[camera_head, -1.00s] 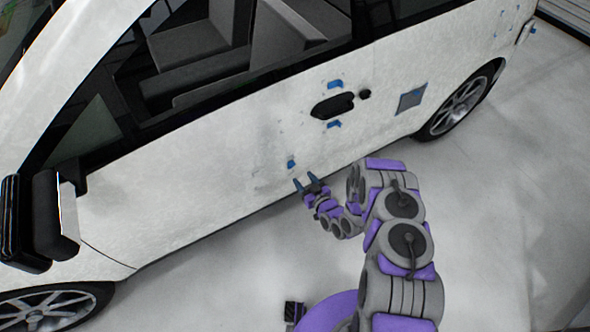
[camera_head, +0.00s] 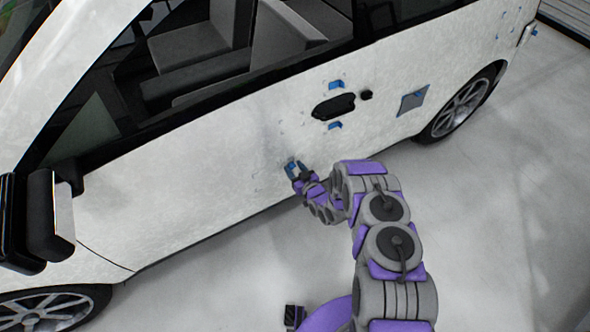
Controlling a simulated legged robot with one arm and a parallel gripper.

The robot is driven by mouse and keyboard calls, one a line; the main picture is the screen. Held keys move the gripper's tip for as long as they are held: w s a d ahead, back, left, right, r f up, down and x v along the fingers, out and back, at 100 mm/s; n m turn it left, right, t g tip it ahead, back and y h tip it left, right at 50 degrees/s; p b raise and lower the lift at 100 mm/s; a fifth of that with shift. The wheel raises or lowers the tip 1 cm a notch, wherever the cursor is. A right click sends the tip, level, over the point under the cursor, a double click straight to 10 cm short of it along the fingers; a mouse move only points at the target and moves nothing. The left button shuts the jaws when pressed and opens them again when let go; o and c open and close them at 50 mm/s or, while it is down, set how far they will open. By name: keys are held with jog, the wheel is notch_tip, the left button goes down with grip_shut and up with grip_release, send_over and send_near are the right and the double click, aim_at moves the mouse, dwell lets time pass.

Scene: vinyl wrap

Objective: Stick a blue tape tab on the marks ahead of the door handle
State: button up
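A blue-grey square patch (camera_head: 412,100) is on the panel right of the handle, near the rear wheel (camera_head: 460,108). The side mirror (camera_head: 45,215) sticks out at the left. The floor (camera_head: 480,230) at the right is clear.

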grip_shut()
dwell(0.5)
jog(key=shift+s+d, duration=0.4)
jog(key=shift+s, duration=0.2)
dwell(0.7)
jog(key=f+p+v, duration=0.1)
jog(key=v, duration=0.5)
jog(key=shift+s+d, duration=0.25)
jog(key=shift+s, duration=0.1)
dwell(0.6)
jog(key=shift+r, duration=0.1)
